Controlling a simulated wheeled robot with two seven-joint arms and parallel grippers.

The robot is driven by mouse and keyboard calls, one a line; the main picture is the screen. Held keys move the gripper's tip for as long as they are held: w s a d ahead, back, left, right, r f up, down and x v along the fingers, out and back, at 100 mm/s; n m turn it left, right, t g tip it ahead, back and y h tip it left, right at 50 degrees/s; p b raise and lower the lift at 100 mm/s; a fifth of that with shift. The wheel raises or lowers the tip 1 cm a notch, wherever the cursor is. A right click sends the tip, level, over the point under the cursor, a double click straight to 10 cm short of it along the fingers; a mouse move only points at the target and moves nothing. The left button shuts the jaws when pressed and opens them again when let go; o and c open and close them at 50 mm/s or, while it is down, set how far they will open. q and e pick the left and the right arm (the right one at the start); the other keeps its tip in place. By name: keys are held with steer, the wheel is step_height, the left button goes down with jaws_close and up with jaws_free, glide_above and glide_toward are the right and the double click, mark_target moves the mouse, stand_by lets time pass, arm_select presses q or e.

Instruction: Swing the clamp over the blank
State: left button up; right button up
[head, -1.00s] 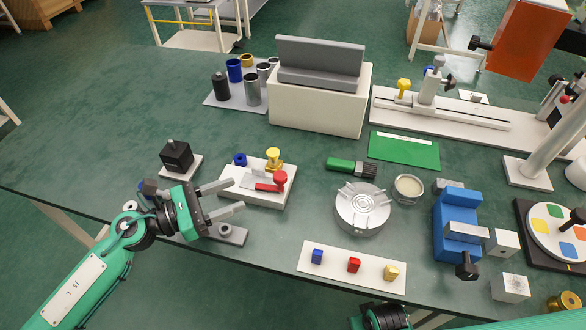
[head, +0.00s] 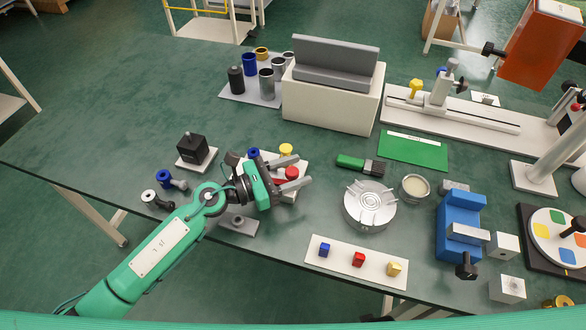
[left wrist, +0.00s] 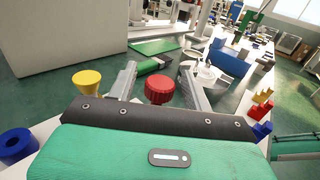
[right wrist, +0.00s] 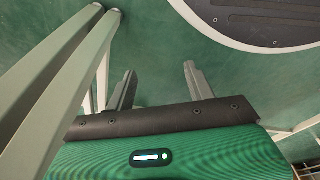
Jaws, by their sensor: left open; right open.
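The white fixture plate (head: 289,196) carries a red knob (head: 291,173), a yellow knob (head: 286,149) and a blue ring (head: 253,153). My left gripper (head: 305,170) is open above this plate, with the red knob between its spread fingers in the head view. In the left wrist view the red knob (left wrist: 159,90) shows between the open fingers, apart from both; the yellow knob (left wrist: 87,80) is outside the left finger. The clamp's arm and the blank cannot be made out behind my gripper. My right gripper (right wrist: 158,68) is open and empty above the floor.
A black block on a white base (head: 192,150) stands left of the plate. A round metal chuck (head: 370,205) and a green brush (head: 358,163) lie to its right. The table's left part is clear.

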arm_select(q)
steer(key=c, duration=1)
steer(key=shift+o, duration=0.2)
steer(key=m+g+b, duration=0.1)
steer(key=g+b, duration=0.1)
steer(key=b, duration=0.1)
steer(key=shift+f+m+h+b, duration=0.1)
steer(key=shift+m+h+b, duration=0.2)
steer(key=shift+h, duration=0.1)
arm_select(e)
steer(key=w+a+r, duration=0.1)
steer(key=w+r, duration=0.2)
steer(key=r, duration=0.7)
steer(key=shift+a+r, duration=0.2)
steer(key=shift+w, duration=0.1)
arm_select(q)
steer(key=o, duration=1)
steer(key=shift+c, duration=0.2)
steer(key=shift+a, duration=0.1)
arm_select(e)
steer(key=shift+f, duration=0.15)
